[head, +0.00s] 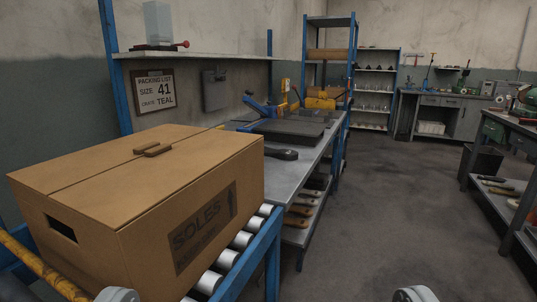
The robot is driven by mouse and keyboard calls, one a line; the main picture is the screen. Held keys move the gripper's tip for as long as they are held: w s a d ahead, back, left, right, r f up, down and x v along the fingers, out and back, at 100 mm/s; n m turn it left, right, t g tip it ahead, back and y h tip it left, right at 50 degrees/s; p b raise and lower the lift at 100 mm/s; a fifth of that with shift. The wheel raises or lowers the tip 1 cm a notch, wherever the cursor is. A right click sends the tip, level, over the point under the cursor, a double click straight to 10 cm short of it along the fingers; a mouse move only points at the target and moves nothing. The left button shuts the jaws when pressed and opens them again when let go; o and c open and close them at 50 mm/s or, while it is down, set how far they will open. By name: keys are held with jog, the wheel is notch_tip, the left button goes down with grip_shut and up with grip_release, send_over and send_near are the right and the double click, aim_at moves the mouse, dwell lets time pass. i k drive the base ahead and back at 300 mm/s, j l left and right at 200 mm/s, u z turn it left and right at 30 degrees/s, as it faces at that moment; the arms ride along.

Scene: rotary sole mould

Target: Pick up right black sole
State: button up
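A flat black sole-shaped piece (281,153) lies on the grey bench top, just behind the carton. Several soles sit on the shelf under the bench; a dark one (313,192) lies behind the tan and brown ones (298,216). Another dark flat piece (495,181) lies on the lower shelf of the rack at the right. I cannot tell which is the right black sole. My gripper (266,296) shows only as two grey fingertips at the bottom edge, wide apart, with nothing held between them. It is well short of all these pieces.
A cardboard box marked SOLES (150,205) stands on a roller conveyor (232,258) at the left. A packing list sign (154,91) reads size 41, crate teal. A blue-framed tool (262,106) stands on the bench. The floor (400,210) between bench and right rack is clear.

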aim_at(288, 154)
jog(key=i+l+u, duration=0.25)
jog(key=i+l, duration=0.3)
jog(key=i, duration=0.15)
jog(key=i+l+u, duration=0.2)
jog(key=i+l, duration=0.45)
jog(key=i+l+u, duration=0.25)
jog(key=i+l, duration=0.35)
jog(key=l, duration=0.25)
